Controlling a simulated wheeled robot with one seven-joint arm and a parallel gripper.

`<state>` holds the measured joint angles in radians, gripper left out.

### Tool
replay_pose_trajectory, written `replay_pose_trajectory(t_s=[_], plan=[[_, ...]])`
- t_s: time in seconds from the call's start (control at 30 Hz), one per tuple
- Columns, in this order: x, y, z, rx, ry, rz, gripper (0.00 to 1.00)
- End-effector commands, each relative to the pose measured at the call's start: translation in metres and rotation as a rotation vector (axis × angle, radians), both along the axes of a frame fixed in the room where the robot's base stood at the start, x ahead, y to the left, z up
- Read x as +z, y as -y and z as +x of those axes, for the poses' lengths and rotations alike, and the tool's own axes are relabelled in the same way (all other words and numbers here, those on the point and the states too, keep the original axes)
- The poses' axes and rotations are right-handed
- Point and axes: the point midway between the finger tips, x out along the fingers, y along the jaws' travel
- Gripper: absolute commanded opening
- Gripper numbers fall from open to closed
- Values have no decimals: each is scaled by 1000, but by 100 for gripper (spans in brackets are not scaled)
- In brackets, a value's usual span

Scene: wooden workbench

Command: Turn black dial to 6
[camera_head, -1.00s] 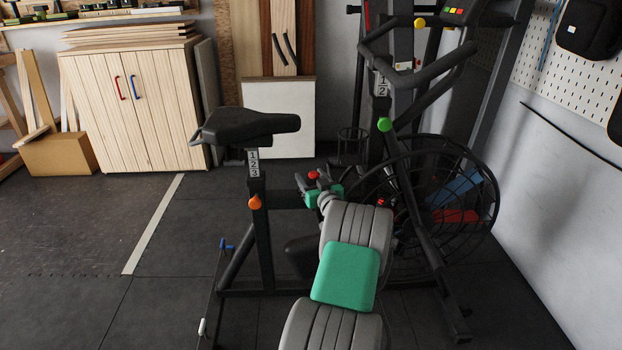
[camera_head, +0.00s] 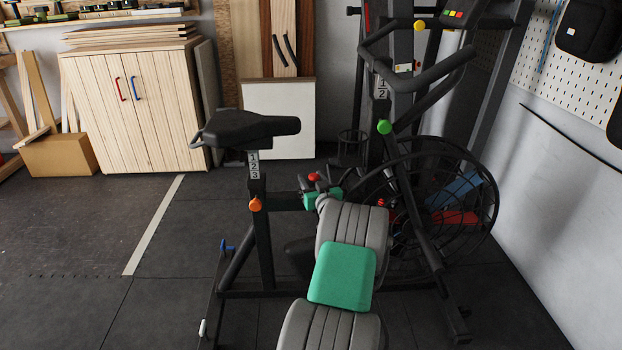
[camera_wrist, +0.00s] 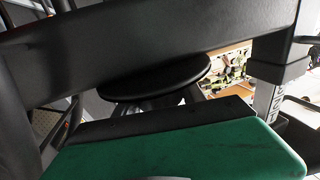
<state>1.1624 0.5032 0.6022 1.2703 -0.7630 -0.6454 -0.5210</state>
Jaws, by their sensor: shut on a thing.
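My gripper (camera_head: 308,194) is beside the middle of the exercise bike's frame, just under a red knob (camera_head: 314,177). In the wrist view, a flat black round disc (camera_wrist: 155,77), which looks like the black dial, is seen nearly edge-on right in front of my gripper's green body. My gripper appears shut on it, but the fingertips and their contact are largely hidden. I cannot read any numbers or marks on the disc.
A dark frame beam (camera_wrist: 150,35) crosses close above the disc. The seat post (camera_head: 262,225) with an orange knob stands left of my gripper. The caged fan wheel (camera_head: 470,220) is at right. Open floor (camera_head: 160,310) lies at left.

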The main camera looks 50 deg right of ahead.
Motion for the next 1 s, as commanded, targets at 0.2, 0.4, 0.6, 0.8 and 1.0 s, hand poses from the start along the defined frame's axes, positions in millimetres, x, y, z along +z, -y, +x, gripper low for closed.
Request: replay_pose_trajectory(t_s=[0.2,0.4,0.6,0.8,1.0], plan=[[6,1,0,-120,-2,-1,7],[4,2,-1,-269,0,-3,7],[-3,4,-3,-434,1,-4,7],[-10,6,-6,-612,7,-3,7],[-9,8,-12,-799,7,0,7]])
